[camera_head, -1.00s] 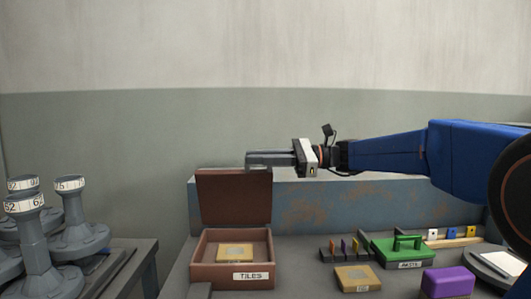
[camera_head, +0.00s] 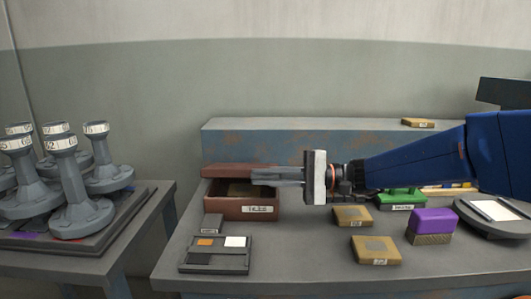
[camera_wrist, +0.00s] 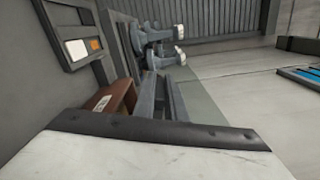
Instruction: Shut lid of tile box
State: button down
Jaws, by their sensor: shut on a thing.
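The brown tile box (camera_head: 241,209) stands on the table with a white label on its front. Its lid (camera_head: 228,170) is swung low over the box, nearly level, with a dark gap between lid and rim. A tan tile shows dimly inside. My gripper (camera_head: 262,177) reaches in from the right, its fingers shut on the lid's edge; the exact contact is partly hidden by the fingers. In the wrist view the fingers (camera_wrist: 166,98) show beside the reddish-brown box (camera_wrist: 112,98).
A grey tray with orange and white squares (camera_head: 216,254) lies in front of the box. Tan tiles (camera_head: 375,249), a purple-topped block (camera_head: 432,222) and a green case (camera_head: 400,199) lie to the right. A rust-marked blue ledge (camera_head: 300,140) runs behind. Grey pedestals (camera_head: 72,185) stand left.

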jog(key=shift+s+f+n, duration=0.2)
jog(key=shift+f+n, duration=0.15)
jog(key=shift+f, duration=0.9)
jog(key=shift+s+f+n, duration=0.15)
jog(key=shift+f+n, duration=0.15)
jog(key=shift+f, duration=0.9)
jog(key=shift+s+f+n, duration=0.2)
jog(key=shift+f+n, duration=0.15)
jog(key=shift+f, duration=1.05)
jog(key=c, duration=1.8)
grip_release()
jog(key=shift+w, duration=0.1)
notch_tip(320, 180, up, 10)
jog(key=shift+d, duration=0.1)
